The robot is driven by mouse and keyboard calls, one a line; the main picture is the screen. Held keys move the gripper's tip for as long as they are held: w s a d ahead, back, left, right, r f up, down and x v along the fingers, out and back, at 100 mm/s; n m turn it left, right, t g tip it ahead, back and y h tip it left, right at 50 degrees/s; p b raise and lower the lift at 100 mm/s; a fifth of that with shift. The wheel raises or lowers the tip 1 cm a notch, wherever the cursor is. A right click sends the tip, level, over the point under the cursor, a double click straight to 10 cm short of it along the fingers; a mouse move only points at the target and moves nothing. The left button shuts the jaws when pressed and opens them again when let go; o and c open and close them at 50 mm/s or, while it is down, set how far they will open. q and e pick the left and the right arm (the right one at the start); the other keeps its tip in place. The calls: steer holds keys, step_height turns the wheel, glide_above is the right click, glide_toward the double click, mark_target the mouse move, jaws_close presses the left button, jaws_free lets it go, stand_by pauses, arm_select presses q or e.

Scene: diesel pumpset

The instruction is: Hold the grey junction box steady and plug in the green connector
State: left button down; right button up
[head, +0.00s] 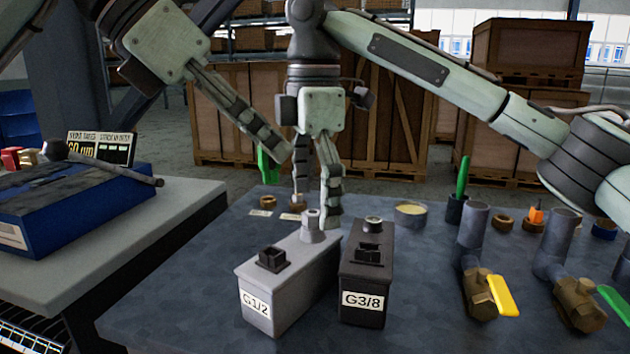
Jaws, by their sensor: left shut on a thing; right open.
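The grey junction box (290,290), labelled G1/2, stands upright on the dark tabletop (180,310). It has a black square socket and a grey round fitting on top. The green connector (266,166) is partly hidden by the fingers of my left gripper (277,152), which is shut on it above the table, behind and left of the box. My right gripper (317,205) is open and points down, its fingers over the back of the box near the round fitting; whether they touch it I cannot tell.
A darker box (365,285), labelled G3/8, stands close on the right. Pipe fittings with a yellow handle (503,296) and a green handle stand at the right. A tin (411,214) and a green-handled tool (462,178) are behind. A blue case (75,215) lies on the left bench.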

mark_target(314, 255)
step_height(314, 255, down, 9)
stand_by(0.3)
steer(key=c, duration=0.4)
stand_by(0.8)
steer(key=c, duration=1.4)
steer(key=shift+o, duration=0.2)
